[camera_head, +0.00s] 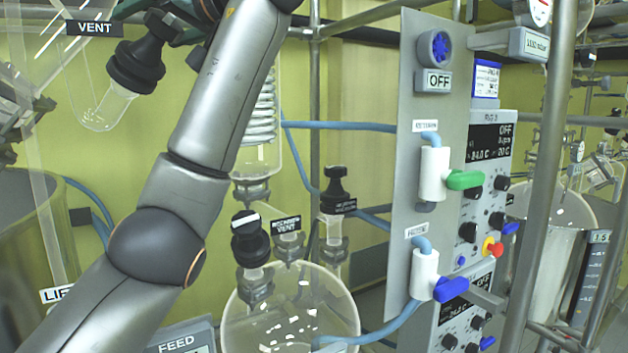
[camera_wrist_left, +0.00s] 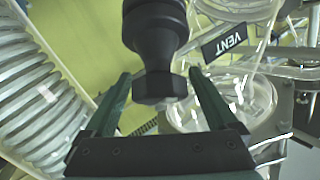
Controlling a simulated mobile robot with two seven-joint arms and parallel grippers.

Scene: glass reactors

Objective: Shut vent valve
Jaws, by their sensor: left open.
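The vent valve's black knob (camera_head: 137,65) is at the upper left in the head view, on a glass neck (camera_head: 106,108) beside a "VENT" label (camera_head: 95,28). In the left wrist view the black knob (camera_wrist_left: 157,50) hangs from the top edge, and the "VENT" label (camera_wrist_left: 225,43) is to its right. My left gripper (camera_wrist_left: 160,76) is open, with a dark green finger on each side of the knob's lower collar. Gaps show between the collar and both fingers. In the head view my left arm partly hides the gripper. My right gripper is not in view.
A panel (camera_head: 408,180) with green (camera_head: 464,180) and blue (camera_head: 452,289) valve handles stands right of centre. A round glass vessel (camera_head: 290,312) with black-capped necks is below. A glass coil condenser (camera_wrist_left: 40,85) stands left in the wrist view. Metal posts and blue hoses surround these.

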